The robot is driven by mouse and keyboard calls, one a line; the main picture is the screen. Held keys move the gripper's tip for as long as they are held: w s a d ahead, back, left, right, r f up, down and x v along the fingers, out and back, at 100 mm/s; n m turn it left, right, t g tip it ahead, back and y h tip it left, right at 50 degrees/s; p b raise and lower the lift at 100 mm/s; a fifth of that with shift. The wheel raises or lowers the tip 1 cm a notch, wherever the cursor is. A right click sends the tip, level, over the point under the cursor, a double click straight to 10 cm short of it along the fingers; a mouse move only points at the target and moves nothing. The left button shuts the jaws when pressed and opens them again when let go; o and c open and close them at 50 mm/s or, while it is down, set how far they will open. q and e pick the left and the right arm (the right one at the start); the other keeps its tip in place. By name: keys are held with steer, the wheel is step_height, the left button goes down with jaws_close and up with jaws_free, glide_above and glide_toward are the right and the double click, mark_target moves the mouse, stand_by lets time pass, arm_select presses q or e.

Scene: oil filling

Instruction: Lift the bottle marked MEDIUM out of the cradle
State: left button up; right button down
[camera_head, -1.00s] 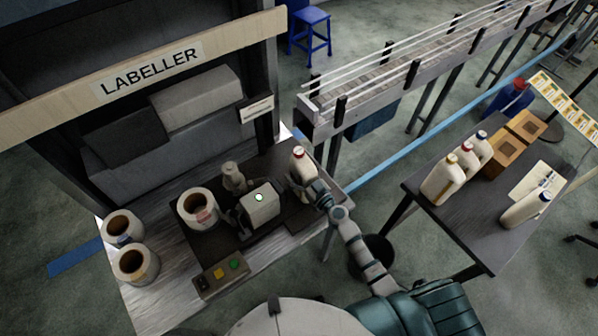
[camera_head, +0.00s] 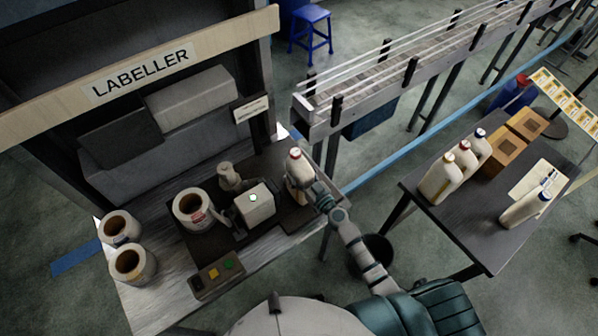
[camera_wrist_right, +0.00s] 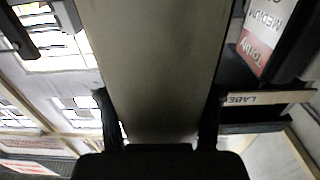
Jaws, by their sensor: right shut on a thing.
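A cream bottle with a red cap (camera_head: 297,168) stands nearly upright at the right side of the labeller's dark bench plate. My right gripper (camera_head: 306,190) is shut on this bottle from the near right side. In the right wrist view the pale bottle body (camera_wrist_right: 155,65) fills the middle, between the two dark fingers (camera_wrist_right: 160,125). The word MEDIUM shows on a white and red label (camera_wrist_right: 268,30) at the upper right there; what it is fixed to is unclear. The bottle's base and the cradle are hidden or too small to tell. My left gripper is out of view.
Label rolls (camera_head: 192,208) and a button panel (camera_head: 216,277) are farther left. A conveyor (camera_head: 400,88) runs behind.

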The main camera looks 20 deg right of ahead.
steer(key=shift+s+d+f, duration=0.15)
steer(key=shift+s+f, duration=0.1)
steer(key=shift+f, duration=0.1)
steer(key=c, duration=0.7)
jaws_free()
steer(key=o, duration=0.4)
steer(key=shift+o, duration=0.8)
steer(key=shift+w+a+r, duration=0.15)
steer(key=shift+a, duration=0.2)
steer(key=v, duration=1.1)
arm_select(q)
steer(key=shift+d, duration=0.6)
arm_select(e)
steer(key=shift+s, duration=0.5)
